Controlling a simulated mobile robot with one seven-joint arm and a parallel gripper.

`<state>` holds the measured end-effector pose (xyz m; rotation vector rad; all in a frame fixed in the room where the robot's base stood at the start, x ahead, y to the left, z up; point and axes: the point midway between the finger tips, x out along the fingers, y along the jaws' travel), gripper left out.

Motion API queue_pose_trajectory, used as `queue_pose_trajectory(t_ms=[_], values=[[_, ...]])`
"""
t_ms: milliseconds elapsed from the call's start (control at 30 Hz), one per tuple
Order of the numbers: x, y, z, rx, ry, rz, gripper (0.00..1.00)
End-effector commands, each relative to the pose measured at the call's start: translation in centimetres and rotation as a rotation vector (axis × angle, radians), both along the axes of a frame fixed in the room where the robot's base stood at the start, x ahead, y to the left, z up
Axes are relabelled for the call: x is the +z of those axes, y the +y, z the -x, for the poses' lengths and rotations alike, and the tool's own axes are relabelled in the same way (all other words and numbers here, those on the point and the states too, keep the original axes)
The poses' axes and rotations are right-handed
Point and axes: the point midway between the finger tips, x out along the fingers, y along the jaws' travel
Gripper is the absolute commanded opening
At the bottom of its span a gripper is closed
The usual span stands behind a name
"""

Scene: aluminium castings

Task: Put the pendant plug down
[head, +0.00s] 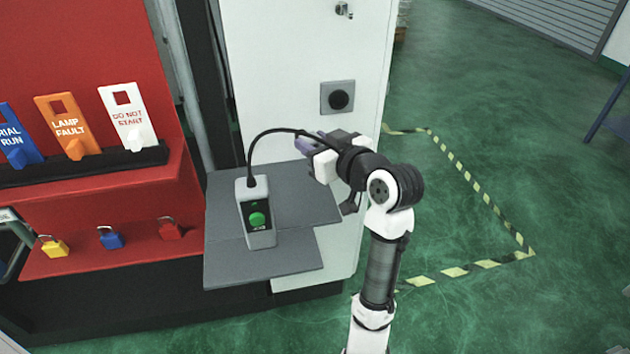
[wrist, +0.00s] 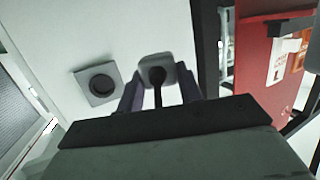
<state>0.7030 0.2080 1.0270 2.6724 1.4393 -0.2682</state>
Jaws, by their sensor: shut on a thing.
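My gripper (head: 306,146) is in front of the white cabinet, above the grey shelf. In the wrist view my gripper (wrist: 158,86) has its purple fingers shut on the pendant plug (wrist: 155,70), a grey block with a black cable. In the head view the plug is mostly hidden by my gripper.
The grey shelf (head: 304,207) has two levels and bare room right of the pendant. Striped floor tape (head: 455,272) marks the open green floor at right.

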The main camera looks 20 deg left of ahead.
Motion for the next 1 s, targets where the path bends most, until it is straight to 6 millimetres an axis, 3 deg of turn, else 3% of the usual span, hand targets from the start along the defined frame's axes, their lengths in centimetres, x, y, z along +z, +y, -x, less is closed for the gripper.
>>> queue_pose_trajectory(t_ms=[200,633,1000], values=[[-4.8,0.0,0.0,-0.001,0.006,0.000,0.05],[-9.8,0.0,0.0,-0.001,0.005,-0.001,0.05],[-10.6,0.0,0.0,-0.002,0.000,0.000,0.05]])
